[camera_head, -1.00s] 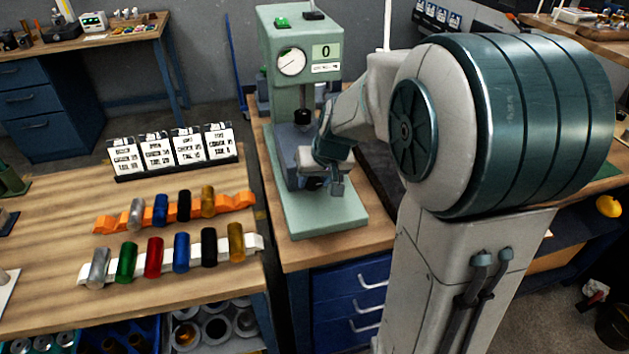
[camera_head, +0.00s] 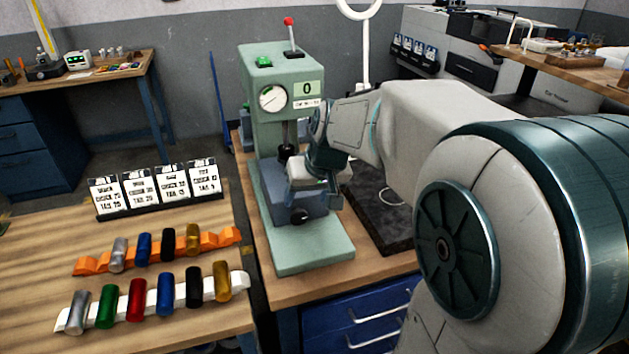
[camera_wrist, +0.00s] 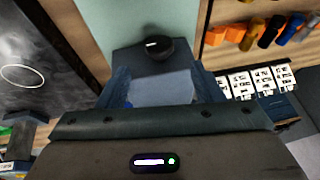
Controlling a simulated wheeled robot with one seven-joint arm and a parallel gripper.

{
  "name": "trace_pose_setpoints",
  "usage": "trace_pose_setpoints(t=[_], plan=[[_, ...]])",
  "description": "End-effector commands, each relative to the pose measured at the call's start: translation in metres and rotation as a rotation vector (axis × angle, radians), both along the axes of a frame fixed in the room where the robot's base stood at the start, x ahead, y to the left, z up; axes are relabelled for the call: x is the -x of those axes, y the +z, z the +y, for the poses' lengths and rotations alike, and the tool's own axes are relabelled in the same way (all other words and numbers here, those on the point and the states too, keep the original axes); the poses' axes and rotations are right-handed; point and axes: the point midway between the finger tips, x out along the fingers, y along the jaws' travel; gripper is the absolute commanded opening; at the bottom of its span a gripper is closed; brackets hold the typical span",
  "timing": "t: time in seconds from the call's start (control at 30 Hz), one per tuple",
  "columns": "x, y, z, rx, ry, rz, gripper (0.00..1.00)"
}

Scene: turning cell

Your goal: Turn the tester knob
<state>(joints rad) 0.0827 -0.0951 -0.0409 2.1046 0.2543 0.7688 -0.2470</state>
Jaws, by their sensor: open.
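The green tester (camera_head: 268,130) stands on a wooden bench, with a round dial and a display reading 0. Its black knob (camera_head: 299,215) sits low on the front of the blue-grey lower block. In the wrist view the knob (camera_wrist: 158,47) shows beyond the jaws, roughly centred between them. My gripper (camera_head: 312,192) is beside the tester's lower block, just above and right of the knob in the head view. In the wrist view my gripper (camera_wrist: 162,88) is open, with nothing seen held between its jaws. No contact with the knob shows.
A lever with a red tip (camera_head: 291,35) stands on the tester's top. A dark slab (camera_head: 380,215) lies to its right. At left, an orange rack (camera_head: 90,267) and a white rack (camera_head: 68,320) hold coloured cylinders, with label cards (camera_head: 140,189) behind.

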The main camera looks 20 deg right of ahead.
Motion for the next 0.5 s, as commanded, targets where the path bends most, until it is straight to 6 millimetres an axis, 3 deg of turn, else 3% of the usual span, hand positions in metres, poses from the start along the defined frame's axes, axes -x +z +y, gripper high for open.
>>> trace_pose_setpoints(t=[0.2, 0.5], plan=[[0.016, 0.038, -0.006, 0.001, -0.002, -0.003, 0.6], [0.023, 0.054, -0.009, 0.001, -0.001, 0.001, 0.6]])
